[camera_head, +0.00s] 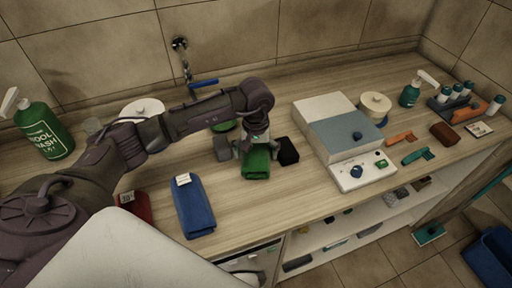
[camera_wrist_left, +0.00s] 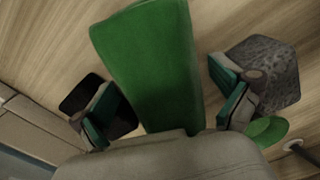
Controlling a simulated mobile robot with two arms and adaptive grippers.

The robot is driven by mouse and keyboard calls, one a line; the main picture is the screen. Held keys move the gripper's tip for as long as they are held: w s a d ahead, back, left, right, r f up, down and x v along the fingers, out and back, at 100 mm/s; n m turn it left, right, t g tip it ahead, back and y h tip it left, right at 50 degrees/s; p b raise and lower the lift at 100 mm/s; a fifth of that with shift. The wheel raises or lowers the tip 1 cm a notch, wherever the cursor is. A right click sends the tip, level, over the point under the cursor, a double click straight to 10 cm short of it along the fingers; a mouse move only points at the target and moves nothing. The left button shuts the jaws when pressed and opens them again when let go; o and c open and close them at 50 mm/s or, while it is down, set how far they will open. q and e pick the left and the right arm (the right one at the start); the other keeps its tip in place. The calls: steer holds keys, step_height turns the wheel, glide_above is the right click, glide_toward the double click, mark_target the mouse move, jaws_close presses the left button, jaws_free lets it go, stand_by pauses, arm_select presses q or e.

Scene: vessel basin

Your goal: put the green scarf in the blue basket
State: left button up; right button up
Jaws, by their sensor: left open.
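The folded green scarf (camera_head: 256,165) lies on the wooden counter near its front edge. It also shows large in the left wrist view (camera_wrist_left: 150,55). My left gripper (camera_head: 255,148) is right above the scarf's far end, pointing down. In the left wrist view my left gripper (camera_wrist_left: 165,110) is open, with one teal-padded finger on each side of the scarf and gaps between. A blue basket (camera_head: 490,258) stands on the floor at the lower right, partly cut off by the frame. My right gripper is not in view.
A black block (camera_head: 289,151) and a grey block (camera_head: 222,149) flank the scarf closely. A folded blue cloth (camera_head: 193,207) lies to the left. A scale-like box (camera_head: 345,135) stands to the right. An open shelf (camera_head: 350,225) is under the counter.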

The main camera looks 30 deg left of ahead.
arm_select(q)
steer(key=shift+r, duration=0.1)
steer(key=c, duration=1.3)
